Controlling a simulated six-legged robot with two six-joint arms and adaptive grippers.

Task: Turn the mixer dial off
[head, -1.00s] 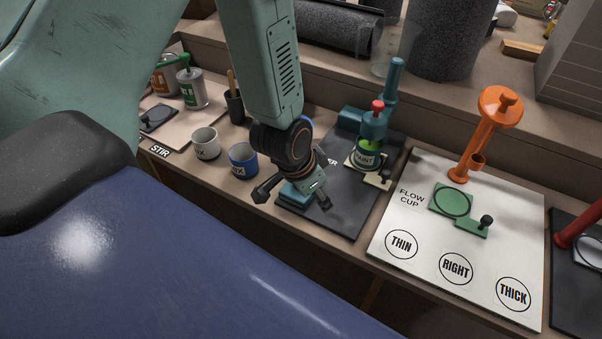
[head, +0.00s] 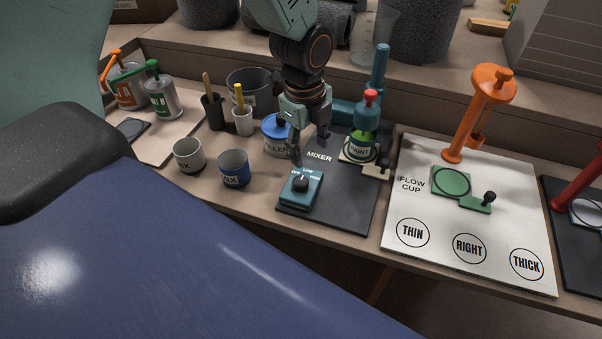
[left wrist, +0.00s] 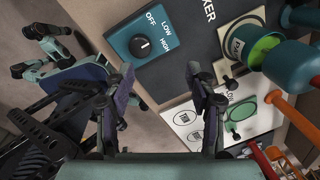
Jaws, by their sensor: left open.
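The mixer dial is a black round knob (head: 300,184) on a small teal box (head: 301,201) at the front of the dark mixer mat (head: 335,215). In the left wrist view the knob (left wrist: 140,46) sits beside the words OFF, LOW and HIGH. Its pale mark seems to point towards HIGH, but it is small. My left gripper (head: 311,144) is open and empty, above and behind the dial box, not touching it. Its open fingers (left wrist: 160,82) also show in the left wrist view. My right gripper is not recognisable in either view.
A paint jar (head: 361,147) stands under the teal mixer (head: 378,80). A blue-lidded filler tin (head: 279,137) and two cups, one grey (head: 189,156) and one blue (head: 233,168), stand left. The white flow cup board (head: 430,215) lies right. Space in front of the dial box is clear.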

